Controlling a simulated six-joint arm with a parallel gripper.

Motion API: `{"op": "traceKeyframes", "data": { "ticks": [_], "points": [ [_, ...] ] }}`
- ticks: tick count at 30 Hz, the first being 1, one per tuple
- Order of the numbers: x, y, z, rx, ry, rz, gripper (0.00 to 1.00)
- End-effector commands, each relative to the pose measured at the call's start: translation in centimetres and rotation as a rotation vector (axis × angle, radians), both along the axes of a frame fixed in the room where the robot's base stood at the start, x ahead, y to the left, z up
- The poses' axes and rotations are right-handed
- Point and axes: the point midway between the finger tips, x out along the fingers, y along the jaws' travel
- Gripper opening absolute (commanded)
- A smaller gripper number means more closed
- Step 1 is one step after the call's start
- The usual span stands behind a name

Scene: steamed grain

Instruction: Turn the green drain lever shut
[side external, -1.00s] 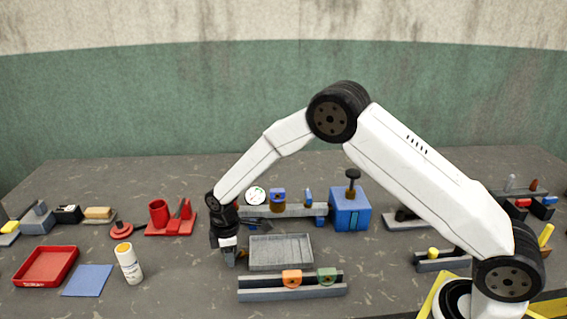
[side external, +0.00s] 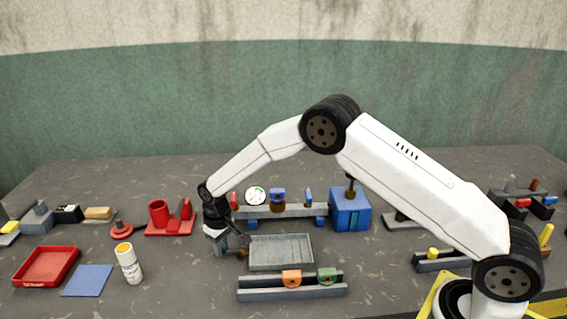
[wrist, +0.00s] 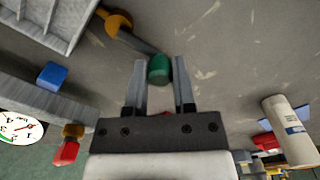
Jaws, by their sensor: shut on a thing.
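The green drain lever shows in the wrist view as a green grip (wrist: 159,69) on a dark bar. The bar runs from a brass fitting (wrist: 116,21) beside the grey tray (wrist: 28,22). My gripper (wrist: 160,66) is shut on the green grip, one finger on each side of it. In the side external view my gripper (side external: 228,246) is low at the left of the grey tray (side external: 281,238). There the brass fitting (side external: 243,254) shows only in part between gripper and tray, and I cannot make out the green grip clearly.
Behind the tray is a grey rail (side external: 285,211) with a round dial (side external: 255,196) and small coloured valves. In front is a rail (side external: 262,295) with orange and green knobs. A white bottle (side external: 129,264) stands to the left, with bare table between it and my gripper.

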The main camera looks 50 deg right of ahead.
Motion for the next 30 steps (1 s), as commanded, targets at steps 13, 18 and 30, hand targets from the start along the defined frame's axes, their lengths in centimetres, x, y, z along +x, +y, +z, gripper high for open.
{"op": "traceKeyframes", "data": {
  "ticks": [13,18,30],
  "points": [
    [0.53,-0.36,0.07,0.001,-0.003,-0.13,0.0],
    [0.56,-0.38,0.07,0.001,-0.004,-0.131,0.0],
    [0.51,-0.4,0.04,0.001,-0.002,-0.13,0.67]
  ]
}}
